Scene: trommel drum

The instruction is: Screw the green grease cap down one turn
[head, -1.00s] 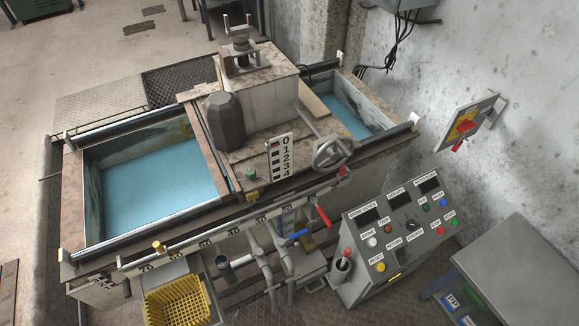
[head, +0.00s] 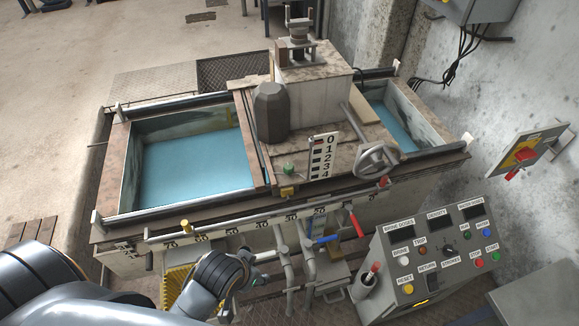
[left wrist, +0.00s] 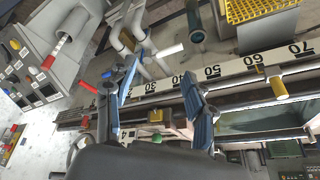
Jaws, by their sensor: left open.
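The green grease cap (head: 288,168) is small and sits on the brown deck of the machine, left of the numbered 0–4 scale plate (head: 323,156) and above a brass block (head: 287,191). My left gripper (head: 260,268) is at the front of the machine, below and left of the cap and apart from it. In the left wrist view its two fingers (left wrist: 160,72) are spread with nothing held between them. My right gripper is not in view.
A numbered rail (head: 220,235) runs along the front, with red (head: 357,222) and blue (head: 327,239) handled levers beneath. A handwheel (head: 378,160) stands right of the scale. A dark rounded housing (head: 271,112) stands behind the cap. A control console (head: 430,260) is at right.

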